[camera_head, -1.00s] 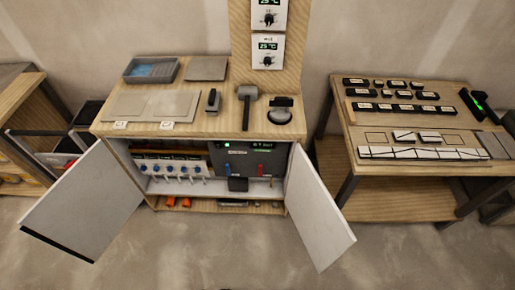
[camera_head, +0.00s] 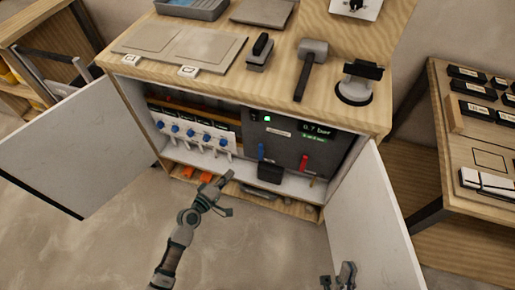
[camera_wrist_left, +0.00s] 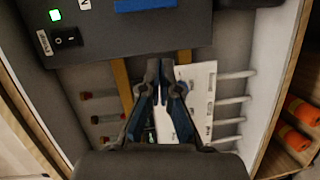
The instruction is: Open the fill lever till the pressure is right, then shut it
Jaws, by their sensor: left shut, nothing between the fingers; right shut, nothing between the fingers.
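A dark control panel (camera_head: 285,138) stands inside the open cabinet, its display (camera_head: 316,129) reading about 0.7 bar with a small green line below. It carries a blue lever (camera_head: 261,152) and a red lever (camera_head: 304,162); I cannot read which is the fill lever. My left gripper (camera_head: 224,180) is shut and empty, in front of the cabinet opening, below and left of the blue lever. In the left wrist view its fingertips (camera_wrist_left: 160,66) are together, apart from the panel (camera_wrist_left: 110,35). My right gripper (camera_head: 337,277) is shut and empty at the bottom edge, near the right door.
Both cabinet doors stand open, left (camera_head: 75,155) and right (camera_head: 372,220). Blue-knobbed valves (camera_head: 190,132) sit left of the panel. A black box (camera_head: 270,173) is below the levers. A mallet (camera_head: 310,65) lies on top. A table (camera_head: 470,215) stands right.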

